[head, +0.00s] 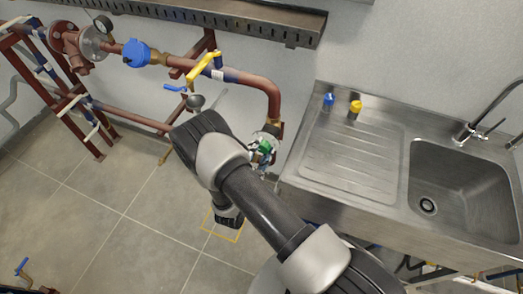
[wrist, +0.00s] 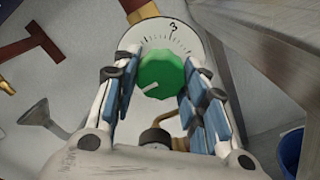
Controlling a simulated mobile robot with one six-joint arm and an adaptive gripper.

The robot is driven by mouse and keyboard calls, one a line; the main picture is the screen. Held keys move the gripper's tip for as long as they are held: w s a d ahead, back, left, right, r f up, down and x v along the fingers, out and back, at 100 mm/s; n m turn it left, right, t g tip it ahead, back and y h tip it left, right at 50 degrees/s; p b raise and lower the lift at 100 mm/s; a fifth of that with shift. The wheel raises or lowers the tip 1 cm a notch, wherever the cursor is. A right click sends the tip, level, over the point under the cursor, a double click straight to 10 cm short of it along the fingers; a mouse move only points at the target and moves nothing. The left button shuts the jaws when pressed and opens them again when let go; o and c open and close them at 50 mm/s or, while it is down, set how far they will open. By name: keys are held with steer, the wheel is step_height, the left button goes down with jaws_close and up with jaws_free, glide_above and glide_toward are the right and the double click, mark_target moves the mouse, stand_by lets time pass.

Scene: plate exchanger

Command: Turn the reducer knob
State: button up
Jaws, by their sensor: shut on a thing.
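The reducer knob is a green faceted knob (wrist: 160,72) at the middle of the wrist view. A white mark on it points to the lower left. It sits in front of a pale round dial (wrist: 172,30) with tick marks and the number 3 at its top. My gripper (wrist: 163,80) has one finger on each side of the knob and is shut on it. In the head view the knob (head: 266,146) shows small and green at the lower end of the red pipe, partly hidden by my gripper (head: 258,156).
The red pipe (head: 262,86) carries a blue fitting (head: 137,53) and a yellow handle (head: 202,66). A steel sink unit (head: 315,155) stands close on the right, with a blue cap (head: 329,100) and a yellow cap (head: 355,107).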

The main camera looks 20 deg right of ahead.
steer(key=shift+m, duration=0.4)
steer(key=o, duration=1.1)
steer(key=shift+c, duration=0.2)
steer(key=shift+s+a, duration=0.1)
steer(key=v, duration=1.1)
steer(key=shift+s+a, duration=0.2)
steer(key=shift+s, duration=0.15)
